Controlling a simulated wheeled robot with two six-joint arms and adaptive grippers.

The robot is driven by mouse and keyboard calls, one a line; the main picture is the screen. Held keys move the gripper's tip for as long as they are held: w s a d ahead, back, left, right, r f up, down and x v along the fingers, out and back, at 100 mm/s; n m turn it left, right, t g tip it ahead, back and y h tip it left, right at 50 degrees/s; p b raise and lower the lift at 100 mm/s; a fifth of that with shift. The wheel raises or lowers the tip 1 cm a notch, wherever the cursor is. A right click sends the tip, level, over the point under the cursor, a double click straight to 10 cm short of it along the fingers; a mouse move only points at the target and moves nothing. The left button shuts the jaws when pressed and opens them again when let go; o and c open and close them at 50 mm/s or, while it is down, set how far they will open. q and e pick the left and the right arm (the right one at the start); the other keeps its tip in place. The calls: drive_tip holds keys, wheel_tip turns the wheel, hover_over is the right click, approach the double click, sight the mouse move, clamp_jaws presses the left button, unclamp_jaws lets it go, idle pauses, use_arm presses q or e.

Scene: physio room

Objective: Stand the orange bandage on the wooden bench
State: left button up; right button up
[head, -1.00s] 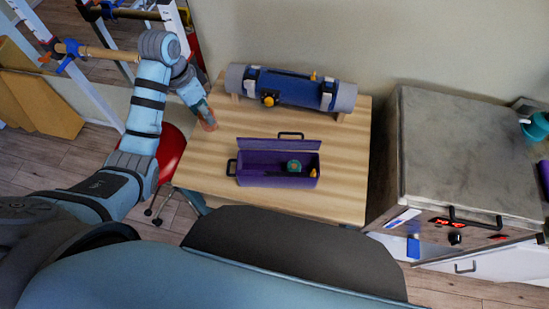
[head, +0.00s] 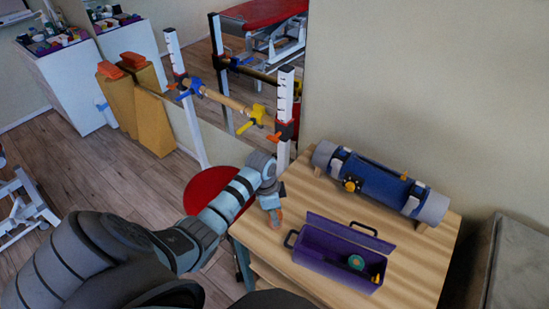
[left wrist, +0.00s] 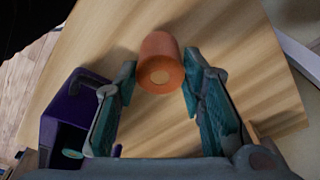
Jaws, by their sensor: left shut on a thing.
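The orange bandage (left wrist: 161,64) is a short roll, with one round end and its pale core facing my left wrist camera. My left gripper (left wrist: 160,75) is shut on it, one finger on each side. In the head view the bandage (head: 276,218) shows small and orange under my left gripper (head: 270,205), at the left side of the light wooden bench top (head: 415,262). The bench's wood grain also fills much of the left wrist view (left wrist: 235,45). I cannot tell whether the bandage touches the wood. My right gripper is out of view.
An open purple toolbox (head: 325,262) stands on the bench, right of my left gripper. A blue and grey roll (head: 375,185) lies along the back on supports. A red stool seat (head: 208,188) is left of the bench. Parallel-bar posts (head: 285,110) rise behind.

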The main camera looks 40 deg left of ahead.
use_arm(q)
drive_tip(key=shift+f, duration=1)
drive_tip(key=o, duration=1.1)
drive_tip(key=shift+o, duration=0.2)
wheel_tip(320, 180, up, 12)
drive_tip(key=s+a+p, duration=0.1)
drive_tip(key=p, duration=0.1)
drive_tip(key=shift+a, duration=0.15)
